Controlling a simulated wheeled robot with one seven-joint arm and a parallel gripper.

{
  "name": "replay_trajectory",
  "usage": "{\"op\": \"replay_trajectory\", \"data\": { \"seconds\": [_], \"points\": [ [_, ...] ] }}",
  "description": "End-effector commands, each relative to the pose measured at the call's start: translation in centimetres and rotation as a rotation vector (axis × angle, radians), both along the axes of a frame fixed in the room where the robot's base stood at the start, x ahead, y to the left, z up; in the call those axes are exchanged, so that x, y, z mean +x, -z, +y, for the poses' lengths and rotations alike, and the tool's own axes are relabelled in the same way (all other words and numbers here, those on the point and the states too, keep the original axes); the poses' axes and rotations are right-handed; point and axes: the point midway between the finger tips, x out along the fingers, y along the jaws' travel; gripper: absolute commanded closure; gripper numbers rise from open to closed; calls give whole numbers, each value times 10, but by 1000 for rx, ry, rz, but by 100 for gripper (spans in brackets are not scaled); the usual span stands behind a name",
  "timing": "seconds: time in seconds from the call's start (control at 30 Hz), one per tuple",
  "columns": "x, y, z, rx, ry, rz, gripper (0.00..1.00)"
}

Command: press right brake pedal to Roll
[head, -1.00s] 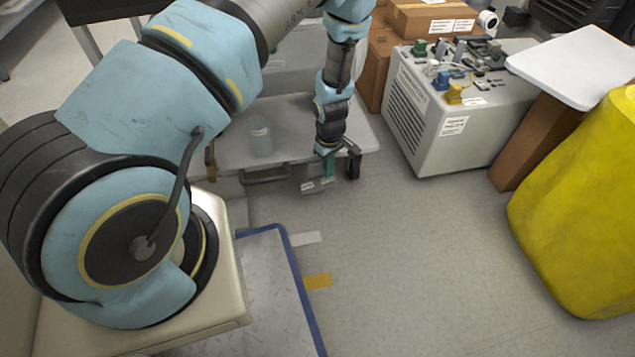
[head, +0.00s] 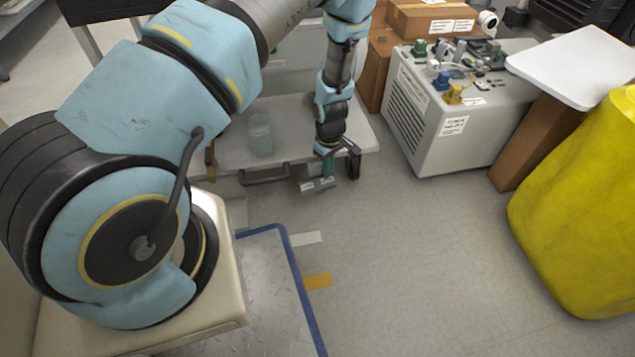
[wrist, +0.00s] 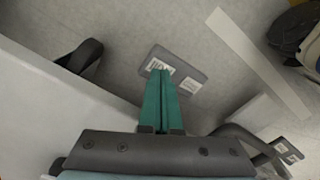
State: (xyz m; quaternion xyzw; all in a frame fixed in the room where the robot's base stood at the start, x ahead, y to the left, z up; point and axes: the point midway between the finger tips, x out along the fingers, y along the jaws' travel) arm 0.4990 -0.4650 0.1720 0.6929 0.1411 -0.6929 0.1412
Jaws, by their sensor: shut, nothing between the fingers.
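The right brake pedal (head: 320,186) is a dark grey plate with two white labels, low at the front of the grey cart (head: 215,152). It shows in the wrist view (wrist: 182,80), but its label text is too small to read. My gripper (head: 328,176) points down over this pedal. In the wrist view its green fingers (wrist: 160,75) are shut together with nothing between them. Their tips overlap the pedal's near edge beside one label; I cannot tell whether they touch it. Another labelled pedal (wrist: 289,150) shows at the lower right of the wrist view.
A dark caster (head: 353,163) stands just right of my gripper. A clear jar (head: 260,136) stands on the cart top. A grey compressor cabinet (head: 455,125) and a yellow bag-like object (head: 580,210) are to the right. The floor (head: 410,250) between is clear.

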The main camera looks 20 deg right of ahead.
Motion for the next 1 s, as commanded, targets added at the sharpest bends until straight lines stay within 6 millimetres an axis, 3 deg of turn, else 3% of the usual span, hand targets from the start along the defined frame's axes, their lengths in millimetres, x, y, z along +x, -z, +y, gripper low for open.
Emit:
{"op": "replay_trajectory", "data": {
  "seconds": [1.0],
  "points": [
    [0, 8, 0, 0, 0, 0, 100]
  ]
}}
